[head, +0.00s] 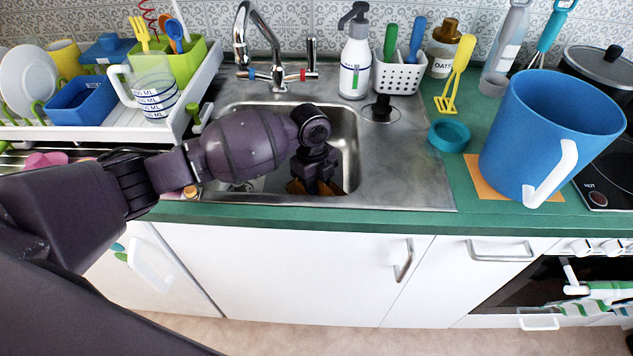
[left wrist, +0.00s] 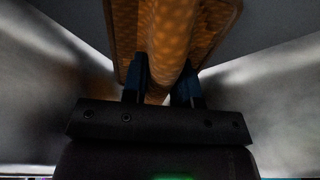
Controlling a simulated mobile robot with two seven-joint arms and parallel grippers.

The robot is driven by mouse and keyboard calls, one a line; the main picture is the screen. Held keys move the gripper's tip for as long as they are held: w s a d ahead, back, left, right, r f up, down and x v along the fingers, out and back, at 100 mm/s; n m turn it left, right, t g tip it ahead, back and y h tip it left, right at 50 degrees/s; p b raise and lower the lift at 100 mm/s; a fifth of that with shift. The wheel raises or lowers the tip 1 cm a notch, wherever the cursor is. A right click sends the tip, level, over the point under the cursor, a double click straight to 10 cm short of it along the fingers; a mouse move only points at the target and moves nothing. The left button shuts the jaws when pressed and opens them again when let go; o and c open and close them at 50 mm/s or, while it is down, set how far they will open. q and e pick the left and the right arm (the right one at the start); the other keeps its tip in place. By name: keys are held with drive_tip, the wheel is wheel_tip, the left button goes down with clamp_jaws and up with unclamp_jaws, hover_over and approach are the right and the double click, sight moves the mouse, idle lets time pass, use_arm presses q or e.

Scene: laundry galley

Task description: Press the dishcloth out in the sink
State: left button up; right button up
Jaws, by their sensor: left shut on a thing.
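The orange-brown dishcloth (head: 296,187) is low in the steel sink (head: 405,178), mostly hidden behind my left gripper (head: 318,182). My left arm reaches in from the left and the gripper points down into the basin. In the left wrist view the patterned cloth (left wrist: 205,28) hangs wide beyond the fingers, with a thick fold between them. The left gripper (left wrist: 163,80) is shut on this fold. I cannot tell whether the cloth touches the basin floor. My right gripper is not in view.
The faucet (head: 268,70) stands behind the basin. A soap bottle (head: 355,60) and white utensil caddy (head: 398,76) stand at the back. A dish rack (head: 205,80) is on the left. A large blue mug (head: 545,130) stands on the right. The right drainboard is largely clear.

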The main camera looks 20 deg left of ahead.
use_arm(q)
drive_tip(key=shift+f, duration=0.5)
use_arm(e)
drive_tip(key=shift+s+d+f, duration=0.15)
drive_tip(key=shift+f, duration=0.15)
use_arm(q)
drive_tip(key=shift+f, duration=0.1)
idle(0.6)
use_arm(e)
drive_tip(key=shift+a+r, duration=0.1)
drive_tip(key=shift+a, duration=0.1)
use_arm(q)
drive_tip(key=shift+r, duration=0.6)
drive_tip(key=shift+r+p, duration=1.35)
drive_tip(key=shift+r, duration=0.65)
drive_tip(key=shift+r+p, duration=0.7)
drive_tip(key=shift+r, duration=0.3)
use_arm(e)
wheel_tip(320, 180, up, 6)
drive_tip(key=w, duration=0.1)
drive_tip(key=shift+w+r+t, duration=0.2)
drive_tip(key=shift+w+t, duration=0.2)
use_arm(q)
drive_tip(key=shift+f, duration=0.1)
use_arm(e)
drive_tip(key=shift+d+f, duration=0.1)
